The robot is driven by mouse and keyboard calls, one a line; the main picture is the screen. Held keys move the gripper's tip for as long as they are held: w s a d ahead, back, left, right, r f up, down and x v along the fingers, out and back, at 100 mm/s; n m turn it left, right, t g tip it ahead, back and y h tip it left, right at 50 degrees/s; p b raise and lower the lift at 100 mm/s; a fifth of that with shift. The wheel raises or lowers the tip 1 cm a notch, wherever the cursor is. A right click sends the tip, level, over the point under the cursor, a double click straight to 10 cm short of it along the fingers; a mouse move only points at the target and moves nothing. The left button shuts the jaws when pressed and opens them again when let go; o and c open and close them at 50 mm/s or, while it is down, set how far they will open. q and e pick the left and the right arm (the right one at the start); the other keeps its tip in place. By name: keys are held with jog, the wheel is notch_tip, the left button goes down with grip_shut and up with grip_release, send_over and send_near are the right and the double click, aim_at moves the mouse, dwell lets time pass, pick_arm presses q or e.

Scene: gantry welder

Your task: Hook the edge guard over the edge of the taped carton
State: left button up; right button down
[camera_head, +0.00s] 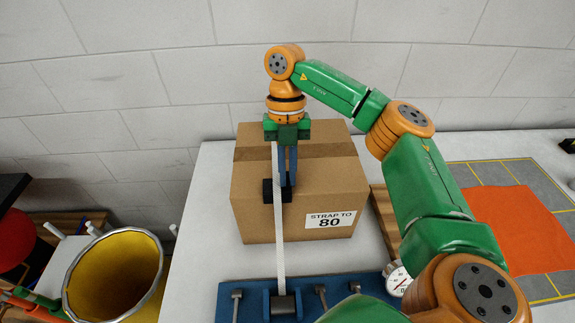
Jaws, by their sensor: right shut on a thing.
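The taped carton (250,217) is a brown box on the white table, with a tape band across its top and a "STRAP TO 80" label on its front. My right gripper (287,181) points down over the carton, its blue fingers shut on the small black edge guard (270,192). The guard is at the carton's front top edge, beside and partly behind the white strap (279,230). I cannot tell whether it touches the carton. The strap runs from the carton top down to a blue fixture (252,300). My left gripper is not in view.
A round gauge (397,278) is right of the fixture. A wooden piece (384,215) lies beside the carton. An orange cloth (510,225) lies on a grey gridded mat (490,172) at right. A yellow-lined bin (115,275) stands left of the table.

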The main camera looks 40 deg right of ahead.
jog(key=shift+f, duration=0.3)
dwell(0.4)
jog(key=c, duration=0.9)
grip_release()
jog(key=p+v, duration=0.2)
jog(key=v, duration=0.5)
jog(key=shift+a, duration=0.1)
